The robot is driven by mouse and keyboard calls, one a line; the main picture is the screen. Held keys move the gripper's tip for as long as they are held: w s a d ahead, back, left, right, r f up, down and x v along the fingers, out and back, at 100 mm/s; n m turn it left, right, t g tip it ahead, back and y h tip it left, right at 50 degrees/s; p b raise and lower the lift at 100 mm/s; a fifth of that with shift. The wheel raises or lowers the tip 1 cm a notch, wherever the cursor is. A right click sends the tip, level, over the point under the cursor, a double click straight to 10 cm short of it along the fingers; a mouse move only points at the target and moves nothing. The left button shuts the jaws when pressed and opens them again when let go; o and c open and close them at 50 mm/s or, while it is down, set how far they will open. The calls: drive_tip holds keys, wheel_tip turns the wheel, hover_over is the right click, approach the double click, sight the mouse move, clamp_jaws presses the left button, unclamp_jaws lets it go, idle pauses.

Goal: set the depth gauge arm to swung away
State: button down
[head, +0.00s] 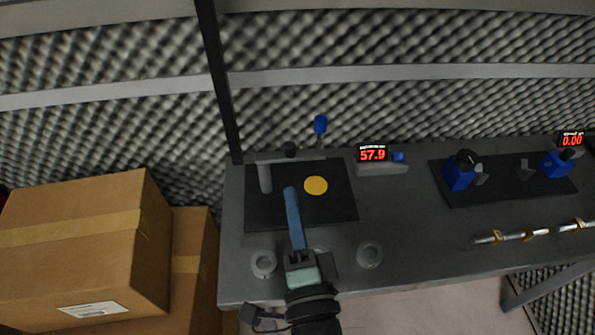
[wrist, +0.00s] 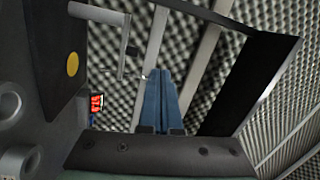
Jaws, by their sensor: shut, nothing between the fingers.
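What looks like the depth gauge arm (head: 265,178) is a grey bar with a rounded rod, at the back left of a black plate (head: 340,209). In the wrist view the grey rod (wrist: 107,72) shows left of my fingers. A yellow disc (head: 316,185) lies on the plate, right of the rod; it also shows in the wrist view (wrist: 73,64). My gripper (head: 290,190) has blue fingers shut together and empty, between rod and disc in the head view. In the wrist view the fingertips (wrist: 160,73) appear apart from the rod.
A blue-knobbed lever (head: 320,125) stands behind the plate. A display (head: 373,154) reading 57.9 is to its right. Two round grey fittings (head: 264,263) (head: 369,254) sit in front. A dark post (head: 218,80) rises at back left. Cardboard boxes (head: 90,235) stand left of the bench.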

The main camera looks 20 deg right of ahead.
sight(299, 160)
drive_tip(key=s+d+f+m+g+h, duration=0.1)
drive_tip(key=s+f+m, duration=0.1)
drive_tip(key=f, duration=0.4)
drive_tip(key=shift+s+d+m, duration=0.25)
drive_tip(key=shift+s+m, duration=0.15)
drive_tip(key=shift+s, duration=0.25)
drive_tip(key=shift+r, duration=0.1)
drive_tip(key=shift+w, duration=0.2)
drive_tip(key=p+x, duration=0.1)
drive_tip(key=x, duration=0.3)
drive_tip(key=p+x, duration=0.1)
drive_tip(key=x, duration=0.4)
drive_tip(key=p+x, duration=0.1)
drive_tip(key=x, duration=0.3)
drive_tip(key=shift+w+d+f, duration=0.15)
drive_tip(key=shift+w+f, duration=0.15)
drive_tip(key=shift+w+d+f+y, duration=0.1)
drive_tip(key=shift+y, duration=0.2)
